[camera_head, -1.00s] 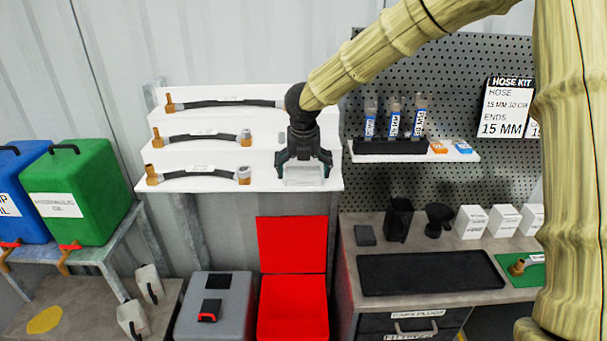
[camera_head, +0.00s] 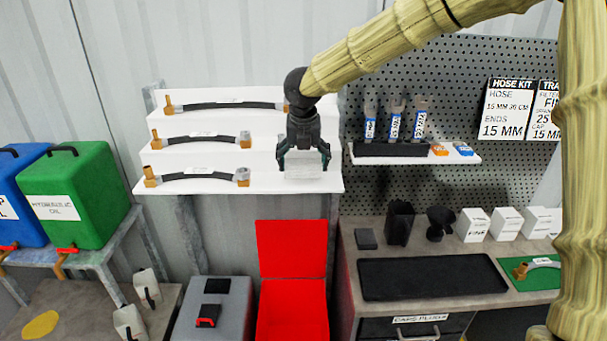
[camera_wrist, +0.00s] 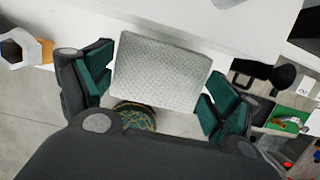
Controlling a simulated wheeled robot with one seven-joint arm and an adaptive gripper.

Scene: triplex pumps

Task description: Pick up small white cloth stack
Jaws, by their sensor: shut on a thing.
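The small white cloth stack (camera_head: 303,165) is between the two fingers of my gripper (camera_head: 303,160), in front of the white stepped shelf. In the wrist view the cloth stack (camera_wrist: 160,70) shows a quilted white top, with the green-padded fingers of my gripper (camera_wrist: 158,85) on its left and right. My gripper is shut on the stack. It points down at the right end of the shelf's lowest step. Whether the stack still touches the step cannot be told.
The white stepped shelf (camera_head: 200,148) holds several hoses with brass ends left of my gripper. A white wall shelf (camera_head: 465,156) with labelled tubes stands close on the right. Below are an open red box (camera_head: 292,305), a grey case (camera_head: 225,325) and a workbench with a black mat (camera_head: 430,278).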

